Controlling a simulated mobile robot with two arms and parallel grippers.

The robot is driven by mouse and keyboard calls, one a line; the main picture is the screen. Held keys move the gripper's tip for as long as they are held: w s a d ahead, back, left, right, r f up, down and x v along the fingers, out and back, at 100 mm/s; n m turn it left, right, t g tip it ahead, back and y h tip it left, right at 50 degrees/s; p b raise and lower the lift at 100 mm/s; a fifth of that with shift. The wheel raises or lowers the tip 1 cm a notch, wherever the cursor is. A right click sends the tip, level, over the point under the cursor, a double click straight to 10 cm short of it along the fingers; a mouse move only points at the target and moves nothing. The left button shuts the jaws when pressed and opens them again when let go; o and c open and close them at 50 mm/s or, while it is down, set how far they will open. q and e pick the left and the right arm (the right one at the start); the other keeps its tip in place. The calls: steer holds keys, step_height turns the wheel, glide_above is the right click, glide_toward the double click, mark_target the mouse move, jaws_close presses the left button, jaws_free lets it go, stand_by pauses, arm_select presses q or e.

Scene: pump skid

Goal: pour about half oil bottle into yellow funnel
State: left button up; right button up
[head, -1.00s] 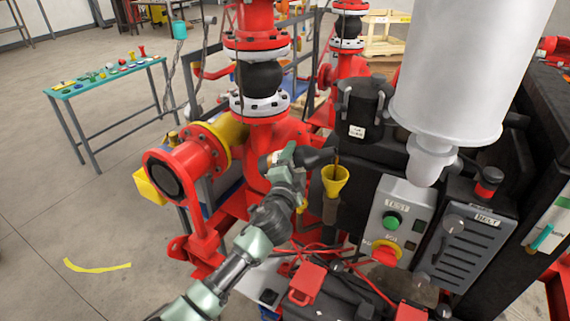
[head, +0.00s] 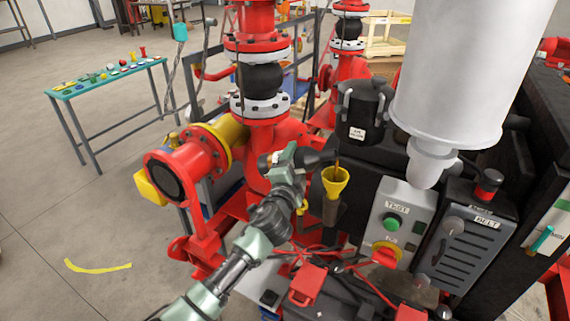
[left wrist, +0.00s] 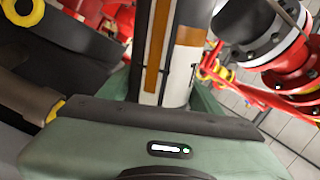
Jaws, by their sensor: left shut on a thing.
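My left gripper (head: 286,172) is shut on the oil bottle (head: 318,158), whose dark neck shows to the right of the fingers. The bottle is tipped over, roughly level, with its neck pointing right over the yellow funnel (head: 335,181). A thin brown stream shows between the neck and the funnel mouth. The funnel stands upright on a dark pipe. In the left wrist view the bottle (left wrist: 179,55) is white and grey with amber strips, close in front of the green gripper body. The gripper hides much of the bottle in the head view. My right gripper is out of view.
A black labelled canister (head: 362,108) stands behind the funnel. A grey control box (head: 397,218) with a green button is just to the right. A large white cylinder (head: 458,70) hangs above it. Red pump piping (head: 263,140) rises behind my left arm.

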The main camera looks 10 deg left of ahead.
arm_select(q)
steer(key=shift+a+r+m+p, duration=0.1)
steer(key=shift+r+m+p, duration=0.5)
steer(key=shift+m, duration=0.1)
stand_by(5.2)
stand_by(0.6)
steer(key=shift+f+n+b, duration=0.35)
steer(key=shift+n+b, duration=0.15)
steer(key=shift+b, duration=0.2)
steer(key=shift+f+n+b, duration=0.15)
steer(key=shift+n+b, duration=0.3)
steer(key=shift+n, duration=0.35)
